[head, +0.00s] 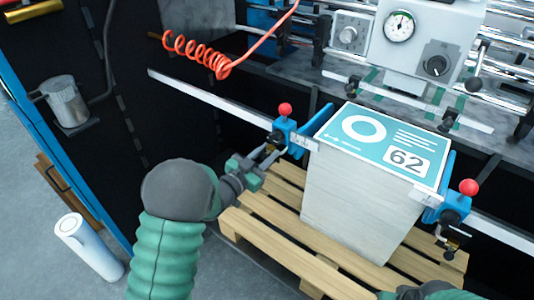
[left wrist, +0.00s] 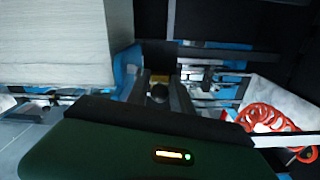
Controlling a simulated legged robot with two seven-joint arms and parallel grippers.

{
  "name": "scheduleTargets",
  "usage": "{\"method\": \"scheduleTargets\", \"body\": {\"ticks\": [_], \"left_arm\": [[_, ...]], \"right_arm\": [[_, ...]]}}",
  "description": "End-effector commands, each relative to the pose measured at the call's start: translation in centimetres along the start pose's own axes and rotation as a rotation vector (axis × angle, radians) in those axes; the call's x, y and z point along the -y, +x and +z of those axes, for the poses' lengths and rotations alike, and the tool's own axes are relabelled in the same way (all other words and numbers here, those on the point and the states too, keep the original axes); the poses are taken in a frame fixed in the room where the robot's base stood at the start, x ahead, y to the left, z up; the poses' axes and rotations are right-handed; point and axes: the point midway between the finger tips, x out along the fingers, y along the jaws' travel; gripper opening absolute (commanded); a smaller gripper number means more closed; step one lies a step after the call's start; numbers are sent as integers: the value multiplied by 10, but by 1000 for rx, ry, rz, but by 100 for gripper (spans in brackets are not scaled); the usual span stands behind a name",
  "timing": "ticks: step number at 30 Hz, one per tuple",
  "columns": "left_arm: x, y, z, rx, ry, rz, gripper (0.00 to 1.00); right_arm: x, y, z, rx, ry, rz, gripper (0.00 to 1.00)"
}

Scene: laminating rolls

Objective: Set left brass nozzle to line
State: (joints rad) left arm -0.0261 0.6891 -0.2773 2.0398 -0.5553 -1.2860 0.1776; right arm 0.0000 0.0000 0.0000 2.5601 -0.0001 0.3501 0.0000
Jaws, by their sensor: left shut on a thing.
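The left blue clamp (head: 283,132) with a red ball knob sits on the ruled rail at the stack's left corner. My left gripper (head: 264,162) is at this clamp's near side, shut on a small part there. In the left wrist view, the left brass nozzle (left wrist: 160,77) shows as a small yellowish piece with a dark round end, between the fingers of my left gripper (left wrist: 162,95). The fingers hide most of it in the head view. Part of my right arm (head: 428,291) shows at the bottom edge; its fingertips are not clear.
A paper stack (head: 350,200) with a teal "62" top sheet stands on a wooden pallet (head: 262,222). A right blue clamp (head: 452,208) is at its right corner. A coiled orange hose (head: 200,52) hangs behind.

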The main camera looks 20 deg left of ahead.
Motion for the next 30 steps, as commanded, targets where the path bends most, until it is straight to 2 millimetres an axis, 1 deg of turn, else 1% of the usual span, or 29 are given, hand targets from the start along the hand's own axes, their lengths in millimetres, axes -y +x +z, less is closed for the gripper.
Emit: {"method": "scheduleTargets", "body": {"ticks": [1,3,5,13,14,17,26,28,30], "left_arm": [[4,0,-12,-6,4,-3,0],[6,0,-24,-7,4,-3,0],[7,0,-31,-8,4,-3,0],[6,0,-29,-5,3,-1,0],[6,0,-28,-4,3,-1,30],[6,0,-28,-4,2,-1,43],[6,-1,-28,-4,1,-1,43],[7,-6,-28,-3,1,-3,43],[7,-16,-27,-2,0,-4,43]], "right_arm": [[0,-6,-2,0,0,0,52],[0,-12,-3,0,0,0,52],[0,-15,-4,0,0,0,52],[0,-13,-3,0,0,0,52],[0,-13,-3,0,0,0,52],[0,-13,-3,0,0,0,52],[0,-13,-3,0,0,0,52],[0,-12,-3,0,0,0,52],[0,-11,-3,0,0,0,52]]}}
